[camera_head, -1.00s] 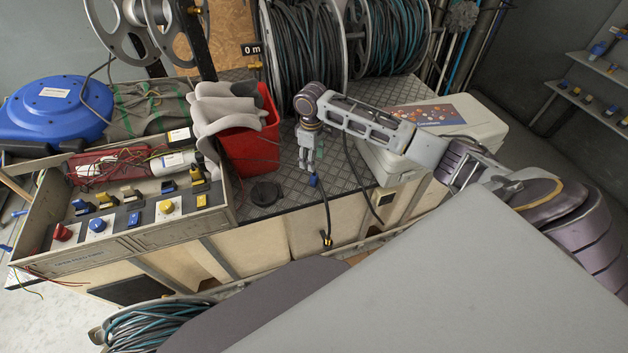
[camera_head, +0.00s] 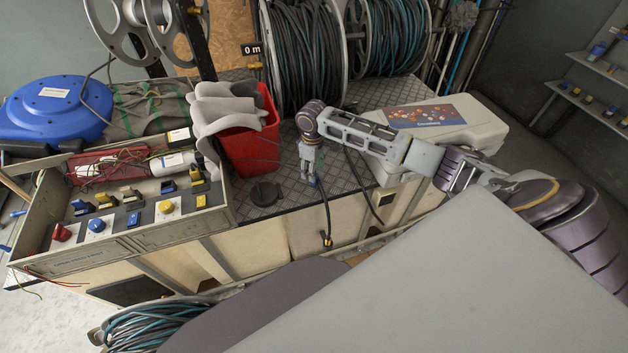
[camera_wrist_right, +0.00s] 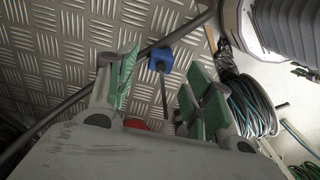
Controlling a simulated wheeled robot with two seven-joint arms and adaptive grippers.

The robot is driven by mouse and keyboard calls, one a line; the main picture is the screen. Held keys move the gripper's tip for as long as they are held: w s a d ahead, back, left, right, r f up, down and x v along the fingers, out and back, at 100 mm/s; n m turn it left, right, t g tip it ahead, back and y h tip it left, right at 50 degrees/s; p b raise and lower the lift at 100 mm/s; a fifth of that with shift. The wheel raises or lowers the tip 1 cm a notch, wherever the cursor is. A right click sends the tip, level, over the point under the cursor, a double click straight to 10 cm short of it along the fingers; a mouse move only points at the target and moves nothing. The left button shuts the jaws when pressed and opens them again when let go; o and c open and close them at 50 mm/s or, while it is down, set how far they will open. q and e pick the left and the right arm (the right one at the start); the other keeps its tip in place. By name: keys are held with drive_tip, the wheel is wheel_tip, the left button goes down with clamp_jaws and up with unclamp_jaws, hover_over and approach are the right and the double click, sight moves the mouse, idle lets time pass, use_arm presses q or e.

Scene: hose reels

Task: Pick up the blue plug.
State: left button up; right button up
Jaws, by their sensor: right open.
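The blue plug (camera_head: 312,181) sits at the upper end of a dark cable near the front edge of the metal-topped bench (camera_head: 345,178). It is small and partly hidden by my gripper in the head view. My right gripper (camera_head: 308,172) points down directly over it. In the right wrist view, the plug (camera_wrist_right: 160,60) shows in the gap between the green-padded fingers of my right gripper (camera_wrist_right: 161,78), near the tips. The fingers are open, with a gap visible on either side of the plug. My left gripper is not in view.
A red bin (camera_head: 252,150) stands left of my gripper, with a black round disc (camera_head: 265,193) in front of it. A pale case (camera_head: 480,128) lies to the right under my arm. A panel with coloured plugs (camera_head: 165,228) is at left.

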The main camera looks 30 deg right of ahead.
drive_tip(key=f, duration=0.3)
drive_tip(key=shift+s+d, duration=0.15)
drive_tip(key=shift+s, duration=0.1)
drive_tip(key=shift+f, duration=0.65)
drive_tip(key=shift+c, duration=1.3)
drive_tip(key=c, duration=0.8)
drive_tip(key=shift+r, duration=0.1)
drive_tip(key=shift+c, duration=0.3)
drive_tip(key=shift+w+r, duration=0.1)
drive_tip(key=shift+r, duration=0.7)
wheel_tip(320, 180, up, 7)
drive_tip(key=shift+f, duration=0.1)
drive_tip(key=shift+r, duration=0.65)
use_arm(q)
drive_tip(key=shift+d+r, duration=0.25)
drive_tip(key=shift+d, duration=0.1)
use_arm(e)
drive_tip(key=shift+r, duration=0.15)
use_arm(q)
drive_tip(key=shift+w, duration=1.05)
